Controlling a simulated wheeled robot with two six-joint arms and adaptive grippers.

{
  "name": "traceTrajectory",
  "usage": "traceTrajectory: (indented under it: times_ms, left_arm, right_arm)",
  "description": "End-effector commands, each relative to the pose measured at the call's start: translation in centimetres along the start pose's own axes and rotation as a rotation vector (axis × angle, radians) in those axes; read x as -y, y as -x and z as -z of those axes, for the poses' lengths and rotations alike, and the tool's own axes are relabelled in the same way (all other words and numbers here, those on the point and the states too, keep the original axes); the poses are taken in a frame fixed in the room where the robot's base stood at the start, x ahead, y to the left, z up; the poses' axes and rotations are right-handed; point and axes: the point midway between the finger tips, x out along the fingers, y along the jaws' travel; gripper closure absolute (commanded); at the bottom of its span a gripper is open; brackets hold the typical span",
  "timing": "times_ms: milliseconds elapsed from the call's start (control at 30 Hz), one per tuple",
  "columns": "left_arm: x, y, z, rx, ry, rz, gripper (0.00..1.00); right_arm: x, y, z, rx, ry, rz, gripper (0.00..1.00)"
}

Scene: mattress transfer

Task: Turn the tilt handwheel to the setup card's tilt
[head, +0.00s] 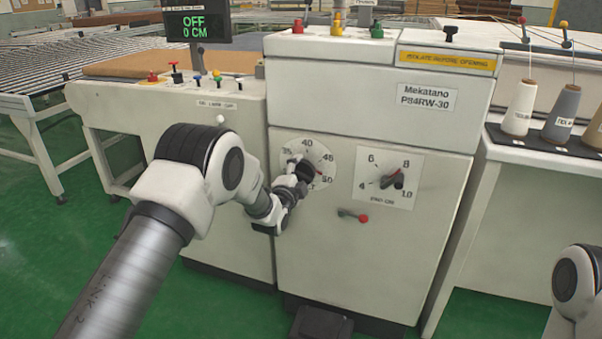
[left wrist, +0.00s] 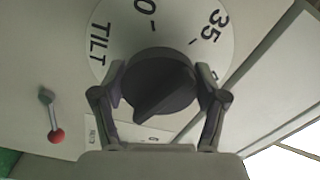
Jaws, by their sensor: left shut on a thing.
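The tilt dial (head: 316,152) is a round white plate on the machine's front, with 35, 40, 45 and 50 readable in the head view. In the left wrist view the dial plate (left wrist: 178,28) shows the word TILT and 35. My left gripper (head: 304,174) is at the dial and hides part of its face. In the left wrist view it is shut on the dark handwheel (left wrist: 156,82), with one finger on each side. The handwheel's exact setting is hard to read. My right gripper is out of view. I see no readable setup card.
A second dial (head: 388,181) marked 4 to 10 is just right of the tilt dial. A small lever with a red ball (head: 362,218) sticks out below them. A display (head: 196,23) reads OFF 0 CM. Yarn cones (head: 561,105) stand on the right-hand table.

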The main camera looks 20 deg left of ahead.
Motion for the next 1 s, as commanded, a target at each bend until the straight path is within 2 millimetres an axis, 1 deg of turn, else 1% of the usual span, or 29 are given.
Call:
traceTrajectory:
  times_ms: [200,333,533,867,900,967,1000]
  left_arm:
    - [0.06,0.0,0.01,0.0,-0.121,0.0,0.62]
    - [0.07,0.0,0.01,0.0,-0.165,0.0,0.62]
    - [0.07,0.0,0.01,0.0,-0.195,0.0,0.62]
    - [0.06,0.0,0.02,-0.001,-0.198,-0.001,0.62]
    - [0.05,0.0,0.02,-0.001,-0.198,-0.001,0.24]
    - [0.05,0.01,0.02,-0.001,-0.198,-0.001,0.03]
    - [0.05,0.01,0.02,-0.001,-0.198,-0.001,0.02]
  right_arm:
    - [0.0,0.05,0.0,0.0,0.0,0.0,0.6]
    - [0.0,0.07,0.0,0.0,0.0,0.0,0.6]
    - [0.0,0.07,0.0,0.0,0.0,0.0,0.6]
    - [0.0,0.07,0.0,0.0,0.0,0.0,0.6]
    - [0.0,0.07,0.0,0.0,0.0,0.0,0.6]
    - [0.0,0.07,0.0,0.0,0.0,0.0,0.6]
    - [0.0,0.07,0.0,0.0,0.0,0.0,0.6]
